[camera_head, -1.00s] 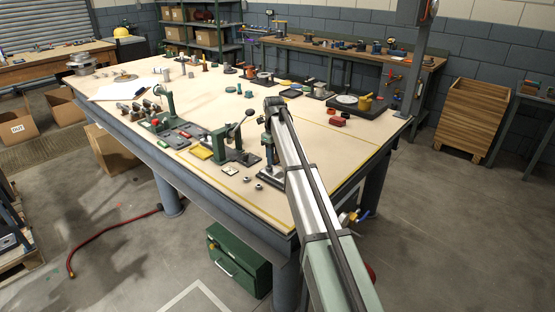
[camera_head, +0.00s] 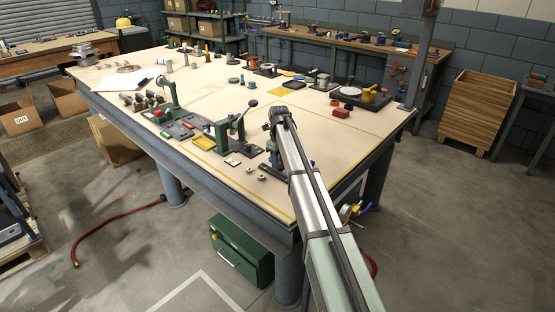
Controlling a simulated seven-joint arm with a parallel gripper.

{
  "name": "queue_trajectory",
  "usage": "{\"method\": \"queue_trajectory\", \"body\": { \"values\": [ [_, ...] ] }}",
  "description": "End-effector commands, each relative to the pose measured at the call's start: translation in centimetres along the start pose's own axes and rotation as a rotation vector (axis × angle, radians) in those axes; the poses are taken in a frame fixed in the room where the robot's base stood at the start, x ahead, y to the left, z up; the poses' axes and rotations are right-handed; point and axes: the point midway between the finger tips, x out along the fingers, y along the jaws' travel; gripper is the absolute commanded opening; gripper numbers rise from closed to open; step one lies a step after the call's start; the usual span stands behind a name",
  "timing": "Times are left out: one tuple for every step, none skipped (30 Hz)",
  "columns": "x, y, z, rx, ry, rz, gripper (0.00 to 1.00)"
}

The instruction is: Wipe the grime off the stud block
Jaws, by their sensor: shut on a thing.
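My arm reaches up from the bottom right to the near part of the workbench (camera_head: 330,140). My gripper (camera_head: 272,158) points down below the wrist, low over the bench near its front right edge. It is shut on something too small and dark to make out. A dark base shows under and beside the gripper, largely hidden by my arm. I cannot tell whether this is the stud block, and no grime can be made out. I cannot tell whether the held thing touches anything.
A green lever press (camera_head: 228,132) stands just left of the gripper, with a yellow tray (camera_head: 205,142) beyond its left side. Small nuts (camera_head: 262,177) lie in front. A red block (camera_head: 341,112) lies to the right. The bench front right is mostly clear.

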Motion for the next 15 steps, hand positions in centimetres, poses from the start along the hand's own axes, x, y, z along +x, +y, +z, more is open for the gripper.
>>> {"method": "queue_trajectory", "body": {
  "values": [
    [0.0, -0.7, 0.1, 0.001, 0.001, 0.000, 0.13],
    [0.1, -0.9, 0.1, 0.001, 0.001, 0.001, 0.13],
    [0.4, -1.3, 0.1, 0.001, 0.001, 0.001, 0.13],
    [0.6, -1.6, 0.1, 0.000, 0.001, 0.001, 0.13],
    [0.8, -1.8, 0.1, 0.000, 0.001, 0.001, 0.13],
    [0.7, -2.2, 0.1, 0.000, 0.001, 0.000, 0.13],
    [0.8, -2.5, 0.1, 0.000, 0.001, 0.000, 0.13],
    [0.7, -2.7, 0.1, 0.001, 0.000, 0.000, 0.13],
    [0.8, -3.1, 0.1, 0.001, 0.001, 0.000, 0.13],
    [0.8, -3.4, 0.1, 0.001, 0.001, 0.000, 0.13],
    [0.8, -3.7, 0.1, 0.001, 0.001, 0.000, 0.13],
    [0.8, -4.0, 0.1, 0.001, 0.001, 0.000, 0.13],
    [0.8, -4.3, 0.1, 0.001, 0.001, 0.000, 0.13],
    [0.8, -4.6, 0.1, 0.001, 0.001, 0.000, 0.13],
    [0.8, -5.0, 0.1, 0.001, 0.001, 0.000, 0.13]
  ]
}}
